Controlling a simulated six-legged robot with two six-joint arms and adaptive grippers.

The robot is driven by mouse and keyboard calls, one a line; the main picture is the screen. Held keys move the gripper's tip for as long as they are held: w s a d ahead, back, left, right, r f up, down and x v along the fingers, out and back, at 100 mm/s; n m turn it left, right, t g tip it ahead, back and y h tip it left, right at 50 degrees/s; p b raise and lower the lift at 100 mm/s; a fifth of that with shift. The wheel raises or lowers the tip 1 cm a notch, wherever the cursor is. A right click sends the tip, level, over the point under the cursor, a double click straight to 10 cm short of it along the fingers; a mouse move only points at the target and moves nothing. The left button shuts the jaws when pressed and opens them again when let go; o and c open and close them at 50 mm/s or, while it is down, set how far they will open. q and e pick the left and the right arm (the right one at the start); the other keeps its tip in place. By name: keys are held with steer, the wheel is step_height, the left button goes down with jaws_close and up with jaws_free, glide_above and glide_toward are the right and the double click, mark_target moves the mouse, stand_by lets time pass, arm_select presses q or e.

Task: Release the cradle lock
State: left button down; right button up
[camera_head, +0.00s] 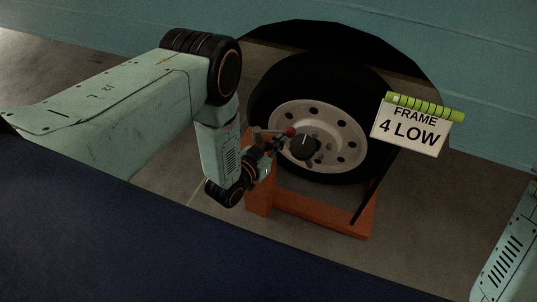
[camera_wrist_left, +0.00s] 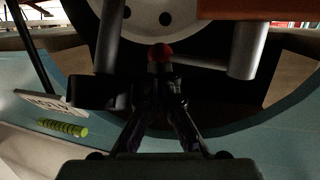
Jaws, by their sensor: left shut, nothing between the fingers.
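The orange cradle (camera_head: 318,212) stands on the floor under and beside a spare wheel (camera_head: 345,115) with a black tyre and a pale rim. A grey lever with a red knob (camera_head: 290,131) sits at the cradle's upper left, in front of the rim. The red knob also shows in the left wrist view (camera_wrist_left: 160,53), just beyond the fingertips. My left gripper (camera_head: 277,144) is shut and empty, close to the red knob; I cannot tell whether they touch. A round black knob (camera_head: 303,147) is in front of the rim. My right gripper is out of view.
A sign reading "FRAME 4 LOW" (camera_head: 408,133) hangs from a green roll (camera_head: 425,107) right of the wheel. The teal camper wall (camera_head: 480,75) with its dark wheel arch is behind. A dark blue surface (camera_head: 150,240) fills the lower left. Bare floor lies around the cradle.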

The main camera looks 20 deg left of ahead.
arm_select(q)
steer(key=shift+w+d+f, duration=0.15)
steer(key=shift+w+d, duration=0.05)
steer(key=shift+w, duration=0.5)
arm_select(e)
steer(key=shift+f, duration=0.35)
arm_select(q)
steer(key=shift+y, duration=0.3)
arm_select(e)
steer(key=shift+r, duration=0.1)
